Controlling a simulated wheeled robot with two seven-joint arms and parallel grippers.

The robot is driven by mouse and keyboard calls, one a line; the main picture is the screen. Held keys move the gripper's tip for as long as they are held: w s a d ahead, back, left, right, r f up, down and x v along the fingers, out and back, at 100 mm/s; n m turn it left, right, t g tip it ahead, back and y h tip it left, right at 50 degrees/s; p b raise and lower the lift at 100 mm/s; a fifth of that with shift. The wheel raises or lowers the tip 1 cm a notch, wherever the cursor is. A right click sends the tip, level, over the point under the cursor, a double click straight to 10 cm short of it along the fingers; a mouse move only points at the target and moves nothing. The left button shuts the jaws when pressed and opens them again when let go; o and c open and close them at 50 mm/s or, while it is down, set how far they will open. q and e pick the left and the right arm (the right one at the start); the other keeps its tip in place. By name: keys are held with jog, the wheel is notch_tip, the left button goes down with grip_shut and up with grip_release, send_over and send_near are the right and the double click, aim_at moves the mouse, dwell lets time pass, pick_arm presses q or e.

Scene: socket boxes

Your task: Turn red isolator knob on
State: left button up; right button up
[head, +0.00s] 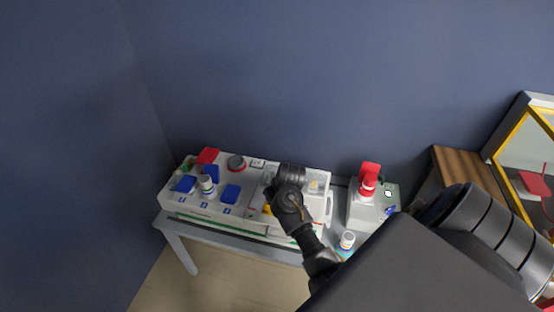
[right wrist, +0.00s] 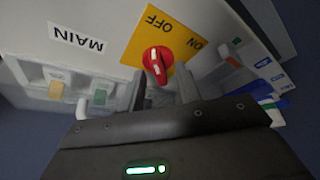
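The red isolator knob (right wrist: 157,62) sits on a yellow plate (right wrist: 140,45) marked OFF and ON, seen upside down or tilted in the right wrist view. The white line on the knob runs roughly toward the OFF word. My right gripper (right wrist: 165,92) is open, its two dark fingers apart just in front of the knob. I cannot tell whether either finger touches it. In the head view my right gripper (head: 288,196) is over the right part of the long socket box (head: 240,212) and hides the knob there. My left gripper is not in view.
A MAIN label (right wrist: 77,38) and small green and orange switches lie beside the plate. Blue socket covers (head: 230,193) and a red cover (head: 207,156) are on the box's left part. A grey box (head: 362,215) with a red plug (head: 368,180) stands to the right.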

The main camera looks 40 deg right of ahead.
jog(key=shift+c, duration=0.2)
grip_shut()
